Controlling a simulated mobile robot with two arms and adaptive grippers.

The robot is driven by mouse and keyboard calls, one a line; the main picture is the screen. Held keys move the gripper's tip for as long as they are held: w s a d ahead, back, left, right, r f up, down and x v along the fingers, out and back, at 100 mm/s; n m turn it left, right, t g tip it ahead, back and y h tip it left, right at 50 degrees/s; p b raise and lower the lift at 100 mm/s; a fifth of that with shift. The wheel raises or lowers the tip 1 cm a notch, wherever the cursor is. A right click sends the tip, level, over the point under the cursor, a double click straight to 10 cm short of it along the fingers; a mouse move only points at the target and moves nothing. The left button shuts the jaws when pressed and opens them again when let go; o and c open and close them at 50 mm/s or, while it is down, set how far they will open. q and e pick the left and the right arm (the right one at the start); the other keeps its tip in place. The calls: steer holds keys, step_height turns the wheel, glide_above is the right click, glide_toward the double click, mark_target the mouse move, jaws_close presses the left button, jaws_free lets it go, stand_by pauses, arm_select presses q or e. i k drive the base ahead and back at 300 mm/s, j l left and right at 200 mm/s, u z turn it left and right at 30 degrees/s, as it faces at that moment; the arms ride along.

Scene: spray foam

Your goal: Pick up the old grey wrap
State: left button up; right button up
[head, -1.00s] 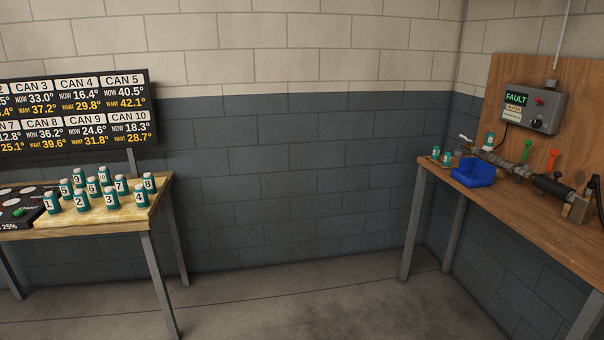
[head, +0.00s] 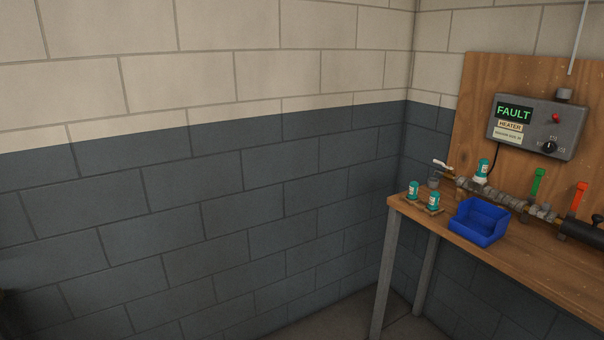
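A pipe runs along the back of the wooden bench at the right of the head view. Lumpy grey material, which looks like the old grey wrap (head: 509,203), is around part of this pipe. I cannot tell where one piece of it ends and another begins. Neither of my grippers is in view.
A blue open bin (head: 479,222) stands on the wooden bench (head: 527,258) in front of the pipe. Small teal cans (head: 433,202) stand at its left end. Green (head: 537,187) and orange (head: 577,200) handles rise by the pipe. A grey heater box (head: 536,126) reads FAULT.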

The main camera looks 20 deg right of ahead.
mark_target(545, 213)
steer(key=i+z, duration=0.7)
steer(key=z, duration=0.2)
steer(key=i+j+z, duration=0.25)
steer(key=z, duration=0.2)
steer(key=i+j+z, duration=0.45)
steer(key=k+l, duration=0.1)
